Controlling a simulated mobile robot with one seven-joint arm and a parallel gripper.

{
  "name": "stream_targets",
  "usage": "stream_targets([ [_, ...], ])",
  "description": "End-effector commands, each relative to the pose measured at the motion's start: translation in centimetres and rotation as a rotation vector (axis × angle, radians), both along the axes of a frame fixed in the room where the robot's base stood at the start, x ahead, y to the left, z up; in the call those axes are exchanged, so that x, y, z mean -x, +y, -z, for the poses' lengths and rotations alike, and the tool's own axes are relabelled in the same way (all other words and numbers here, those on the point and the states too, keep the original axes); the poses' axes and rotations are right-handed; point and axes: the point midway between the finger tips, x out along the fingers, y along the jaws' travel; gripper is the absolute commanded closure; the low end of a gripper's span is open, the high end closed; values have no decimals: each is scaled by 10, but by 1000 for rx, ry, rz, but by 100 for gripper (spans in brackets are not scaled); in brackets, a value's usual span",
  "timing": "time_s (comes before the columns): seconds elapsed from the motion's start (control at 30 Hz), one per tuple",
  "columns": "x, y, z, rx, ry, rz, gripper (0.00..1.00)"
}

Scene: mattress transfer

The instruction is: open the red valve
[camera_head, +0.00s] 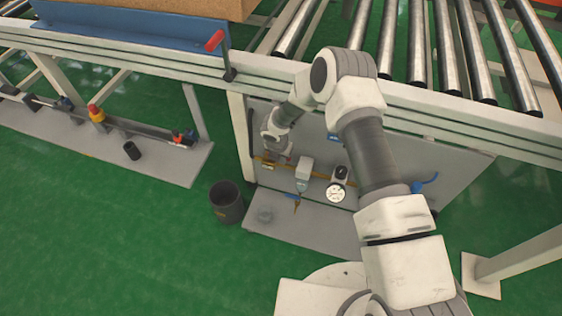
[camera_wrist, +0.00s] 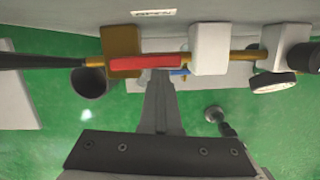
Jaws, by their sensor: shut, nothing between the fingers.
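In the wrist view, the red valve handle (camera_wrist: 145,62) lies lengthwise along the pipe, in front of a brass valve body (camera_wrist: 122,42). My gripper (camera_wrist: 159,82) is shut and empty. Its fingertips are just below the red handle in the picture; I cannot tell whether they touch it. In the head view, my gripper (camera_head: 277,153) is low against the grey panel under the conveyor. A bit of the brass valve (camera_head: 266,164) shows beside it, and my wrist hides the red handle there.
On the pipe are a white box (camera_head: 304,172) and a round gauge (camera_head: 336,192). A blue handle (camera_head: 292,196) is below. A dark bin (camera_head: 226,202) stands left of the panel's base plate.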

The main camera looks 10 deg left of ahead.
Motion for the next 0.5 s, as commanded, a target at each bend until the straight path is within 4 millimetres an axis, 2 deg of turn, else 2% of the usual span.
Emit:
stream_targets([
  [0.03,-5,-4,-1,5,-8,4,100],
  [0.27,-7,-6,-2,6,-11,6,100],
  [0.5,-2,0,-2,6,-13,4,100],
])
